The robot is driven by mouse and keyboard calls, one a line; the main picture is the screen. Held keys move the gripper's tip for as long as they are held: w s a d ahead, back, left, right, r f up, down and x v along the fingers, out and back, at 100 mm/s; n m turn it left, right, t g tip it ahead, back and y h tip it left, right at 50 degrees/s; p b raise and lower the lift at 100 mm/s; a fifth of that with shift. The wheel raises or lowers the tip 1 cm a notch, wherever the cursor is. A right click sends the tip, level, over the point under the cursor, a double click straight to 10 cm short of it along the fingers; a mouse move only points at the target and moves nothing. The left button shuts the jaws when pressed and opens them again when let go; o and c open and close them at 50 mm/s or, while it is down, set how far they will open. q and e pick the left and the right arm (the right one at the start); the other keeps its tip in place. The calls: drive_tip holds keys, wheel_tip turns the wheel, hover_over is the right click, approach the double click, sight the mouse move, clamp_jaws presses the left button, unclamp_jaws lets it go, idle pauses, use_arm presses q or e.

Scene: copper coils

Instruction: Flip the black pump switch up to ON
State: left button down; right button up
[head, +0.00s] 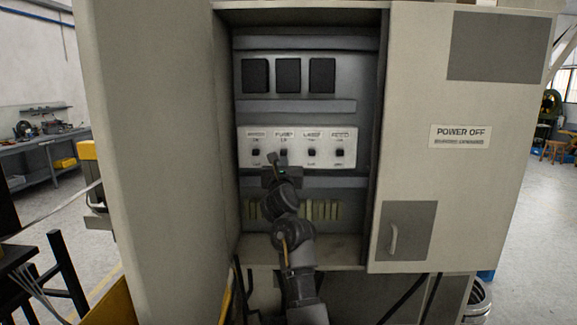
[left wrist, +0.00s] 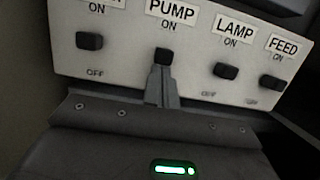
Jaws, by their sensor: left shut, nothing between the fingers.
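The black pump switch (left wrist: 162,55) sits under the PUMP and ON labels on a white panel, second from the left. It also shows small in the head view (head: 284,152). Its lower edge and its OFF label are hidden by my fingers in the left wrist view. Its lever sits about level with its neighbours; I cannot tell whether it is tipped up or down. My left gripper (left wrist: 163,72) is shut and empty, its tips just below the switch, touching or nearly so. It also shows in the head view (head: 271,158). My right gripper is not in view.
The white panel (head: 245,160) also carries a left switch (left wrist: 89,41), a LAMP switch (left wrist: 226,71) and a FEED switch (left wrist: 272,82), close beside my fingers. Cabinet walls flank the opening; the open door (head: 455,95) bears a POWER OFF sign (head: 460,136). A shelf lies below.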

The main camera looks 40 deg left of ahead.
use_arm(q)
drive_tip(key=s+d+f+b, duration=0.6)
drive_tip(key=s+b, duration=0.1)
drive_tip(key=shift+d+f+b, duration=0.25)
drive_tip(key=shift+b, duration=0.1)
idle(0.4)
drive_tip(key=shift+s, duration=0.1)
